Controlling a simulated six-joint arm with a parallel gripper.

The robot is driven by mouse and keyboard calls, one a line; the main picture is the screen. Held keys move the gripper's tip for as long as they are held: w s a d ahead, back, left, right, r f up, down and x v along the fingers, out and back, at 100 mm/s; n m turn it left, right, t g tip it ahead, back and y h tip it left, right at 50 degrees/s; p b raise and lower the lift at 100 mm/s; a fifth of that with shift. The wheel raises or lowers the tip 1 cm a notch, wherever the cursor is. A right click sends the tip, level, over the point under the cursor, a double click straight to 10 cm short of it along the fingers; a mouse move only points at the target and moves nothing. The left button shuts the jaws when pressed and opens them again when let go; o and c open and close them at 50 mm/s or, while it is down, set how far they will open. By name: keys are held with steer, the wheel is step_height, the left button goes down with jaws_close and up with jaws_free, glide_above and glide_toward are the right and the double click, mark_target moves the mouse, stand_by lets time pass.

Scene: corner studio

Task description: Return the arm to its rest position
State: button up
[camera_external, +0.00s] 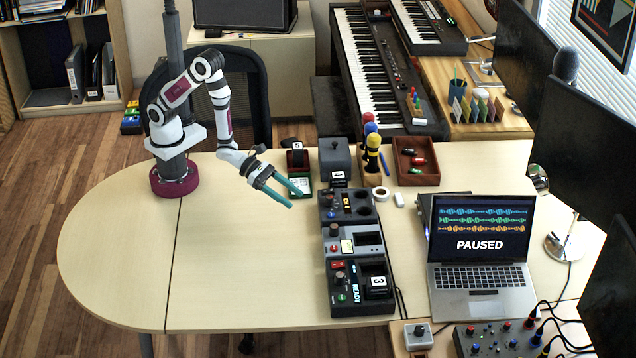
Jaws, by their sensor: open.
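My gripper (291,196) is at the end of my arm, left of the row of devices and above the light wooden table (120,255). Its two teal fingers are apart, with nothing between them. My arm is bent, its elbow raised and its forearm sloping down to the right. My base stands at the table's left part on a dark red ring.
Dark devices with buttons (345,275) run down the table's middle, one with a block marked 3 (378,284). Behind the gripper are small red and green items (297,158). A brown tray (416,178) and a laptop (481,280) are at right. The left tabletop is clear.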

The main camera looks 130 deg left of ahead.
steer(key=s+a+r+n+g+y, duration=0.2)
steer(key=s+a+r+n+y, duration=0.2)
steer(key=a+r+n+y, duration=0.5)
steer(key=s+a+r+n+g+y, duration=0.1)
steer(key=s+a+r+n+g, duration=0.25)
steer(key=s, duration=0.35)
steer(key=s+a+r+n+g+y, duration=0.2)
steer(key=s+r+n+g, duration=0.2)
steer(key=s+r+n, duration=0.15)
steer(key=s+d+f+n+g+h, duration=0.2)
steer(key=s+d+n+g+h, duration=0.15)
steer(key=s, duration=0.45)
steer(key=s+d+f+n+h, duration=0.2)
steer(key=s+d+n+h, duration=0.1)
steer(key=d, duration=0.5)
steer(key=s+d+f+n+h, duration=0.2)
steer(key=s+d+n+h, duration=0.1)
steer(key=d+h, duration=0.3)
steer(key=shift+s+d+f+g, duration=0.35)
steer(key=shift+s+d, duration=0.5)
steer(key=shift+d, duration=0.2)
steer(key=shift+h, duration=0.25)
